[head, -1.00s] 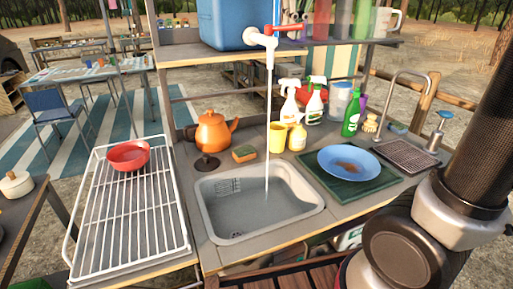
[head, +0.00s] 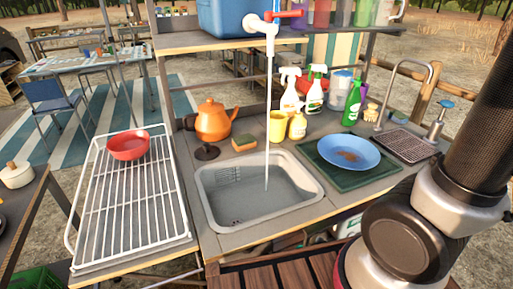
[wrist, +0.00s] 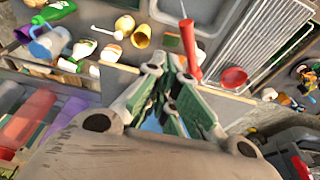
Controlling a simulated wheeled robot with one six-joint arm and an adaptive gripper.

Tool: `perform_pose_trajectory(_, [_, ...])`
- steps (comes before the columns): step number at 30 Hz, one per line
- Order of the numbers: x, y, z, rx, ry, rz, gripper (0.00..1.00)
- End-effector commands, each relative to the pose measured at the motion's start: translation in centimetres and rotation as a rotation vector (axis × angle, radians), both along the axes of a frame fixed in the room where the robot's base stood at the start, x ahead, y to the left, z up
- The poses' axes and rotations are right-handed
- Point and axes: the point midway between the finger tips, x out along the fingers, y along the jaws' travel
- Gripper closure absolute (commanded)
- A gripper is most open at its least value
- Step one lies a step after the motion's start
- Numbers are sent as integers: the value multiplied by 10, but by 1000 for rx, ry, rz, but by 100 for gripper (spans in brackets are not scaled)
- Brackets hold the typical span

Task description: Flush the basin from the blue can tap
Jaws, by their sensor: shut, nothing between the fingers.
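The blue can (head: 222,17) stands on the upper shelf in the head view, its top cut off. Its white tap (head: 262,24) has a red lever (head: 290,14) pointing right. A thin stream of water (head: 267,110) runs from the tap into the grey basin (head: 210,205). My gripper (wrist: 168,72) is shut and empty in the wrist view. Its green and grey fingers are close beside the red lever (wrist: 189,48); I cannot tell whether they touch it. The gripper is out of the head view, where only part of my arm shows at right.
A white rack (head: 125,215) with a red bowl (head: 128,146) is left of the basin. An orange kettle (head: 212,120), a sponge (head: 244,143) and spray bottles stand behind it. A blue plate (head: 348,152) lies right. The shelf (head: 185,41) overhangs the counter's back.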

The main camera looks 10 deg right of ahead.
Motion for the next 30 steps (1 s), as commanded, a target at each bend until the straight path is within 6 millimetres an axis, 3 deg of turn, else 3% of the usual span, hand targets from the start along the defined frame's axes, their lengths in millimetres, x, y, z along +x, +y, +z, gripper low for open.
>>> perform_pose_trajectory(5, [-9, 6, 1, 0, -2, 4, 100])
perform_pose_trajectory(18, [-61, 36, 0, -1, -1, 3, 100])
perform_pose_trajectory(30, [-63, 38, -3, -1, 1, 0, 100])
